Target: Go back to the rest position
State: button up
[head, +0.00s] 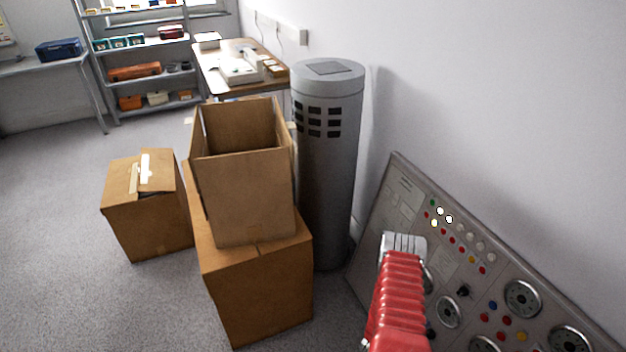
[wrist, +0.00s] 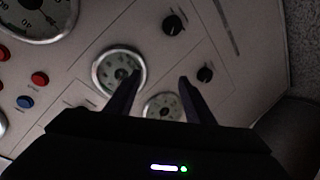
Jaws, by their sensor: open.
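My gripper (wrist: 160,98) shows in the wrist view as two dark fingers, open and apart with nothing between them. It is in front of the control panel (wrist: 70,75), with a round gauge (wrist: 118,71) beside the left finger and a smaller gauge (wrist: 163,107) between and beyond the fingers. I cannot tell whether the fingers touch the panel. In the head view my red arm reaches over the panel (head: 405,190) at the lower right, and the fingers are hidden there.
An open cardboard box (head: 245,195) is stacked on another box (head: 260,290), with a third box (head: 150,225) to the left. A grey cylinder (head: 328,170) stands by the wall. A table (head: 225,50) and shelves (head: 145,55) are behind. Floor is clear at lower left.

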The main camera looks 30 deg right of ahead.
jog(key=w+a+r+n+t+y, duration=0.1)
jog(key=w+a+r+t+y, duration=0.1)
jog(key=w+r, duration=0.8)
jog(key=w+a+r+t+y, duration=0.1)
jog(key=w+r+t+y, duration=0.1)
jog(key=w+r, duration=0.85)
jog(key=w+a+r+n+t+y, duration=0.1)
jog(key=w+a+r+y, duration=0.1)
jog(key=w+a+r, duration=0.55)
jog(key=w+a+r+n+t+y, duration=0.2)
jog(key=w+a+r, duration=0.2)
jog(key=a+r, duration=0.7)
jog(key=s+a+r+n+y, duration=0.1)
jog(key=s+a+r+y, duration=0.1)
jog(key=s+a+r, duration=0.5)
jog(key=s+a+r+n+y, duration=0.2)
jog(key=a+r, duration=0.7)
jog(key=r, duration=0.3)
jog(key=s+a+r+g, duration=0.1)
jog(key=s+a+r, duration=0.1)
jog(key=s, duration=0.5)
jog(key=s+a+r+n+g, duration=0.1)
jog(key=s+a, duration=0.3)
jog(key=s, duration=0.4)
jog(key=s+a+r+n, duration=0.1)
jog(key=s+a+r, duration=0.2)
jog(key=s, duration=0.4)
jog(key=shift+s+a+g+y, duration=0.3)
jog(key=shift+s+g+y, duration=0.05)
jog(key=shift+g+y, duration=0.05)
